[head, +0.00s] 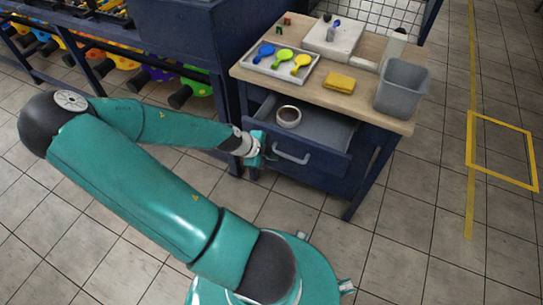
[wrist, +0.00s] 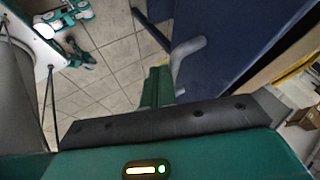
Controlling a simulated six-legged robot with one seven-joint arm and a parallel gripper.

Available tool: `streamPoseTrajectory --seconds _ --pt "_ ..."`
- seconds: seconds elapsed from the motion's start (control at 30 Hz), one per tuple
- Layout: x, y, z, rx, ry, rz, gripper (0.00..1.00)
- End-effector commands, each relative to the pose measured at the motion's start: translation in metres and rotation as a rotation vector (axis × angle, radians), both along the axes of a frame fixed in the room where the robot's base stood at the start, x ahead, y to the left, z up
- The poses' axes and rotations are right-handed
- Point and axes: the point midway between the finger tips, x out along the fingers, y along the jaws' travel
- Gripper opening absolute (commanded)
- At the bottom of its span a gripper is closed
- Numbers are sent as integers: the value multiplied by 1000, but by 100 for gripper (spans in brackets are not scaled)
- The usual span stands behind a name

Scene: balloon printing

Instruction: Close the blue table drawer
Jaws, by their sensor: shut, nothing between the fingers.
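The blue table drawer (head: 318,157) is pulled out under the wooden tabletop, with its grey inside showing. A round container with brown contents (head: 288,116) sits in it. The drawer's grey bar handle (head: 291,156) is on its front and also shows in the wrist view (wrist: 188,55). The blue drawer front (wrist: 222,62) fills the middle right of the wrist view. My gripper (head: 268,148) is at the left part of the drawer front, beside the handle. In the wrist view its green fingers (wrist: 156,88) are together, with nothing seen between them. I cannot tell whether they touch the drawer.
On the tabletop (head: 330,100) are a tray of coloured paddles (head: 281,62), a yellow cloth (head: 339,82) and a grey bin (head: 402,86). A blue machine with balloons (head: 195,85) stands at the left. The tiled floor at the right is clear.

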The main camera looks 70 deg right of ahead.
Motion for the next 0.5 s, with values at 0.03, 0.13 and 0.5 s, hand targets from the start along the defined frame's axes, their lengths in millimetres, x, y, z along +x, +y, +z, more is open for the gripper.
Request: streamPoseTrajectory --seconds 0.03,0.13,0.5 --pt "-1 -4 0 -1 0 -1 0" --pt "-2 -15 0 -2 0 -3 0" --pt "-11 -94 0 -3 0 -5 0"
